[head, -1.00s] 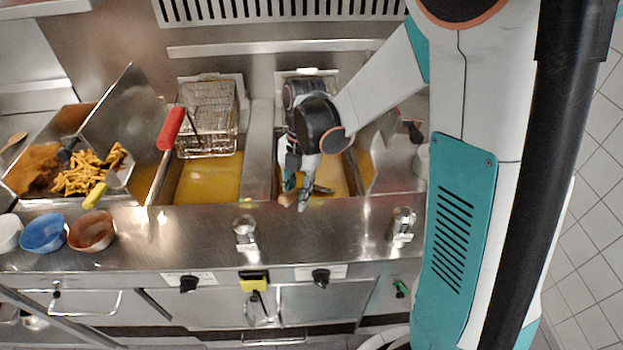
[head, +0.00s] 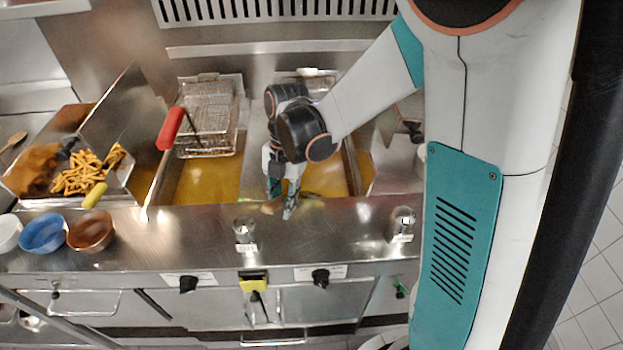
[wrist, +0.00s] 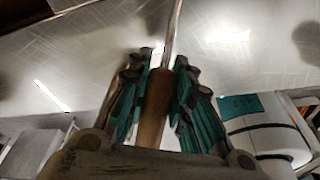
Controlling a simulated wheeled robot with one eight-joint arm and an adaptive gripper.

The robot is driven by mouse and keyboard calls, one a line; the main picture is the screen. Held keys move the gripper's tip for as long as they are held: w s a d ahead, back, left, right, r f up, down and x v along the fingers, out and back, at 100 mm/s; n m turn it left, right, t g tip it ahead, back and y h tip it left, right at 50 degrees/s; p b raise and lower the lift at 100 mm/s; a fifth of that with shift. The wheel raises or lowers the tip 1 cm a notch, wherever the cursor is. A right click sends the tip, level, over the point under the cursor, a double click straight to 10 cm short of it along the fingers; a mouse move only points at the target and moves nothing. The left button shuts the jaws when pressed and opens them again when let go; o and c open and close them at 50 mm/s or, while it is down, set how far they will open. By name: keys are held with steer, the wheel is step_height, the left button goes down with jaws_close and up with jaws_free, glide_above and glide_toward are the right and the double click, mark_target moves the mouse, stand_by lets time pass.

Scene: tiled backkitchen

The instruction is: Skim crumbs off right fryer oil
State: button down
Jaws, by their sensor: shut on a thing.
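The right fryer's golden oil (head: 326,180) shows to the right of my gripper in the head view. My arm covers part of this vat, and I cannot make out crumbs. My gripper (head: 280,203) is at the front left edge of the right vat. In the wrist view my gripper (wrist: 157,85) is shut around a brown wooden handle (wrist: 155,108). A thin metal rod (wrist: 173,28) runs on from the handle. The tool's far end is out of the wrist view and hidden in the head view.
The left fryer (head: 205,184) has a wire basket (head: 208,120) with a red handle (head: 170,128). A tray of fries (head: 85,176) is further left. Brown (head: 91,232) and blue (head: 44,233) bowls stand on the steel front ledge (head: 180,225).

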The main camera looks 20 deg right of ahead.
steer(key=shift+w+a, duration=1.3)
steer(key=shift+w, duration=0.2)
steer(key=shift+s+d+b, duration=0.1)
steer(key=shift+s+d, duration=0.25)
steer(key=shift+d, duration=0.75)
steer(key=shift+s+d+b, duration=0.15)
steer(key=shift+s+d, duration=0.25)
steer(key=shift+d, duration=0.7)
steer(key=shift+s+d+b, duration=0.1)
steer(key=shift+s+d, duration=0.25)
steer(key=shift+d, duration=0.75)
steer(key=shift+s+a, duration=0.2)
steer(key=shift+a, duration=0.8)
steer(key=shift+s+a, duration=0.2)
steer(key=shift+a, duration=0.8)
steer(key=shift+w, duration=0.1)
